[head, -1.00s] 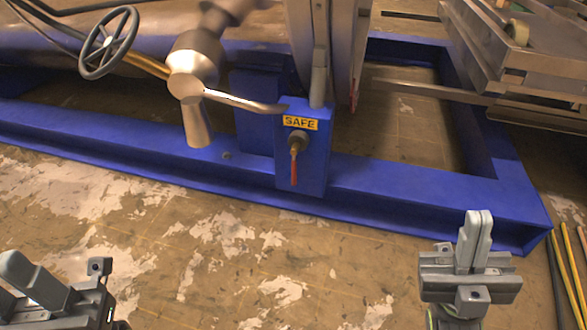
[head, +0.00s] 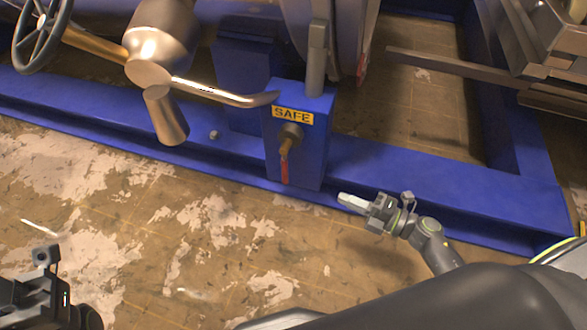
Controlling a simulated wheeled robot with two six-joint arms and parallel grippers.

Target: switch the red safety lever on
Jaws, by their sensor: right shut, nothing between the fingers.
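The red safety lever (head: 284,171) hangs straight down from a brass fitting (head: 290,136) on the front of a blue box (head: 312,160). A yellow label reading "SAFE" (head: 292,115) sits just above the fitting. My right gripper (head: 344,200) is shut and empty, right of the lever and slightly lower in the picture, its fingertips pointing left towards it. A gap shows between the fingertips and the lever. My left gripper (head: 38,282) is at the bottom left, far from the lever, partly cut off; its fingers are not clear.
A blue frame beam (head: 420,190) runs along the floor behind my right gripper. A metal pipe (head: 225,93) and cylinder stand left of the box, with a handwheel (head: 42,30) further left. The floor (head: 200,230) in front is open.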

